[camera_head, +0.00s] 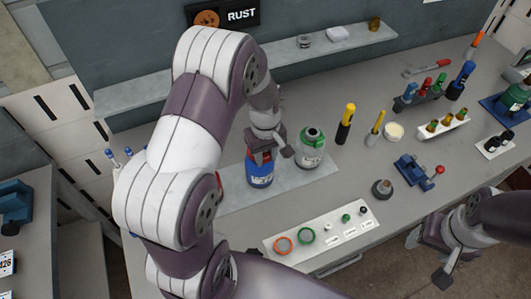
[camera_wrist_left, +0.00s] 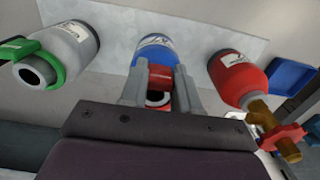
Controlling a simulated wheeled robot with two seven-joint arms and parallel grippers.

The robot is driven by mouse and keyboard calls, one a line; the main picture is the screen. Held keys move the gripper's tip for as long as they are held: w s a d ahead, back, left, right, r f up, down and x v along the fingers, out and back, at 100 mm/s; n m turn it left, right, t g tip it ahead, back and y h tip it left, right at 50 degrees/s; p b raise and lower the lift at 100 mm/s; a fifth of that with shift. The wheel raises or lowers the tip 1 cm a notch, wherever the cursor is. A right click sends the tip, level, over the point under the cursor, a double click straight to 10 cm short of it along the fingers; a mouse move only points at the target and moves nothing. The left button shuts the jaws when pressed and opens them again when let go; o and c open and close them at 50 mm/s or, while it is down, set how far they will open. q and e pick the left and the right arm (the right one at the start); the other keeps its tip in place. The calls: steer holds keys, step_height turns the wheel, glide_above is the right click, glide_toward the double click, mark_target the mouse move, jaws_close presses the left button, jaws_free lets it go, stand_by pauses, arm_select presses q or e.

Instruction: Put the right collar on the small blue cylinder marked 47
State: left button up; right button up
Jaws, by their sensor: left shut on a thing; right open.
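The blue cylinder (camera_head: 260,175) stands upright on a pale mat, and it also shows in the left wrist view (camera_wrist_left: 155,48). I cannot read its number. My left gripper (camera_head: 268,152) is over its top, shut on a red collar (camera_wrist_left: 160,76). The red collar is at the cylinder's dark neck with a round opening; whether it is fully seated is hidden by the fingers. My right gripper (camera_head: 428,260) is open and empty, low at the right by the table's front edge.
A grey-white cylinder (camera_head: 311,152) with a green collar stands close right of the blue one. A red cylinder (camera_wrist_left: 235,75) with a brass valve is mostly hidden by my arm in the head view. A white tray (camera_head: 335,240) holds orange and green rings and small parts.

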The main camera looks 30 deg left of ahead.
arm_select(q)
steer(key=shift+f+b, duration=0.45)
steer(key=shift+f, duration=0.35)
steer(key=o, duration=1.1)
step_height(320, 180, up, 6)
steer(key=p, duration=0.5)
steer(key=shift+r+p, duration=0.1)
steer(key=shift+p, duration=0.2)
